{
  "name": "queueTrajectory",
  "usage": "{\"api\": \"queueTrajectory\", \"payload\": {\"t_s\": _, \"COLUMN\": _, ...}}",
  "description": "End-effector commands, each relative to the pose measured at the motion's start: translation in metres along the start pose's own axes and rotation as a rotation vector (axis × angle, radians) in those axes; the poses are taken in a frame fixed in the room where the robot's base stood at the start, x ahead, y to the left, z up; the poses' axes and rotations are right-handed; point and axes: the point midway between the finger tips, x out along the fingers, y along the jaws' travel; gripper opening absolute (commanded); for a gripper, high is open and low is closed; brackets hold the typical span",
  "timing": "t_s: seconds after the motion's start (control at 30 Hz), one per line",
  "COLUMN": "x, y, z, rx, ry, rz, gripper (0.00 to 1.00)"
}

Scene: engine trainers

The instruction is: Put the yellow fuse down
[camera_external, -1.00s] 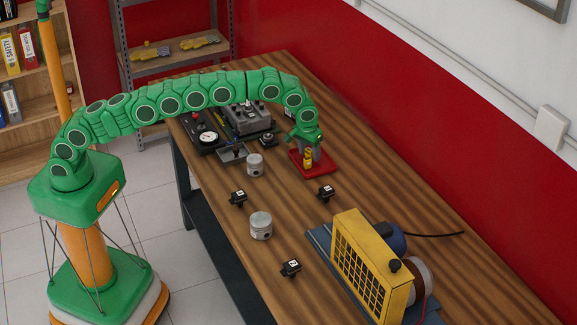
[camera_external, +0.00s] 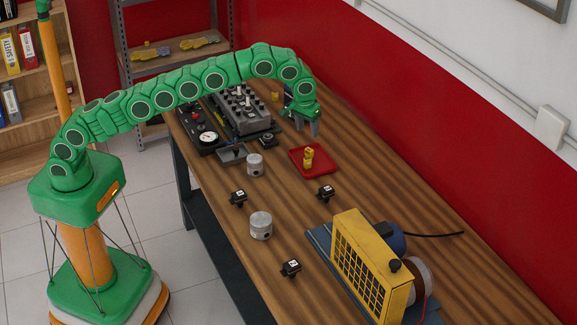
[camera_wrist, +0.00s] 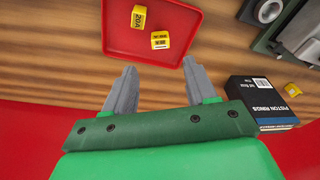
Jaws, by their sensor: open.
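Two small yellow fuses lie close together on the red tray (camera_external: 322,167). In the wrist view one fuse (camera_wrist: 138,17) is marked 20A, and the other fuse (camera_wrist: 160,40) is just to its right, nearer the tray's edge. In the external view the yellow fuses (camera_external: 308,157) overlap, so I cannot tell whether they touch. My gripper (camera_external: 307,129) is open and empty, above the table just behind the tray. In the wrist view its fingers (camera_wrist: 161,78) are apart with only table between them, and the fuses are beyond the tips.
A black piston rings box (camera_wrist: 262,98) stands beside my gripper, with another yellow piece (camera_wrist: 292,90) near it. A grey engine block (camera_external: 245,113) stands left of the tray. Pistons (camera_external: 261,226), black relays (camera_external: 291,268) and a yellow-grilled unit (camera_external: 368,265) are nearer the camera.

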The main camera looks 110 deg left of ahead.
Motion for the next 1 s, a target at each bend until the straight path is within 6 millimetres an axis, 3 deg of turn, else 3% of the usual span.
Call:
{"api": "queueTrajectory", "payload": {"t_s": 0.13, "x": -0.011, "y": -0.001, "z": 0.001, "rx": 0.0, "ry": -0.002, "rz": -0.002, "gripper": 0.56}}
{"api": "queueTrajectory", "payload": {"t_s": 0.37, "x": -0.013, "y": -0.001, "z": 0.001, "rx": 0.001, "ry": -0.003, "rz": -0.002, "gripper": 0.56}}
{"api": "queueTrajectory", "payload": {"t_s": 0.53, "x": -0.025, "y": 0.002, "z": 0.011, "rx": 0.028, "ry": -0.01, "rz": 0.006, "gripper": 0.56}}
{"api": "queueTrajectory", "payload": {"t_s": 1.0, "x": -0.098, "y": 0.003, "z": 0.102, "rx": 0.252, "ry": -0.076, "rz": 0.031, "gripper": 0.56}}
